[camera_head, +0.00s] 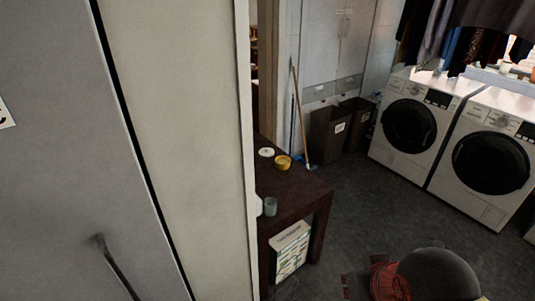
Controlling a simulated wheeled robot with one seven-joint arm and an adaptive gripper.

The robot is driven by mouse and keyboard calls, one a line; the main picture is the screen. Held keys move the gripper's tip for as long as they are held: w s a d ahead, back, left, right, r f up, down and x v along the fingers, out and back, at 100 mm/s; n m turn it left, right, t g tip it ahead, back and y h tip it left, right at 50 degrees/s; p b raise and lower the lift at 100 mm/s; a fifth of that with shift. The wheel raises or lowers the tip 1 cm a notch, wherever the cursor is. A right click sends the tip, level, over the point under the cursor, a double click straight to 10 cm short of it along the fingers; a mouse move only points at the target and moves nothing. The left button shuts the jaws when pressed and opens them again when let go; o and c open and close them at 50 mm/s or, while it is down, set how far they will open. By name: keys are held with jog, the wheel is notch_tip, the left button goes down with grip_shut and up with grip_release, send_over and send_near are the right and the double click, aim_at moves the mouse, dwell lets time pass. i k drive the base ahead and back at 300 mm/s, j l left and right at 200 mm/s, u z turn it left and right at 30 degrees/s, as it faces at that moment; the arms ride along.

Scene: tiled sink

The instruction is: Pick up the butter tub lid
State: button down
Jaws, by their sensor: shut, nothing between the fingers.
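A small yellow round tub (283,163) sits on a dark wooden table (300,190) beyond the pale panel's edge. A small white round thing (266,152) lies just left of and behind it on the same table. Either could belong to the butter tub; at this size I cannot tell which is the lid. My gripper does not show in this view.
A grey-blue cup (270,206) stands at the table's near part. A large pale panel (185,120) fills the left and hides part of the table. Washing machines (407,130) stand right, dark bins (329,133) behind.

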aim_at(266, 152)
jog(key=i+l+z, duration=0.9)
jog(key=i+l, duration=0.15)
jog(key=i, duration=0.2)
jog(key=i+l+z, duration=0.15)
jog(key=i, duration=0.35)
jog(key=i+l+z, duration=0.15)
jog(key=i+l, duration=0.15)
jog(key=i, duration=0.25)
jog(key=i+j+u, duration=0.1)
jog(key=i+u, duration=0.25)
jog(key=i, duration=0.3)
jog(key=i+l+u, duration=0.1)
jog(key=i+u, duration=0.25)
jog(key=i, duration=0.25)
jog(key=i+l+u, duration=0.35)
jog(key=i, duration=0.25)
jog(key=i+j+u, duration=0.2)
jog(key=u, duration=0.25)
jog(key=i+u, duration=0.65)
jog(key=u, duration=0.2)
jog(key=i+u, duration=0.3)
jog(key=u, duration=0.15)
jog(key=i+l+u, duration=0.25)
jog(key=u, duration=0.2)
jog(key=i+u, duration=0.45)
jog(key=i+l+u, duration=0.2)
jog(key=u, duration=0.3)
jog(key=i+l+u, duration=0.3)
jog(key=u, duration=0.15)
jog(key=i+l, duration=0.05)
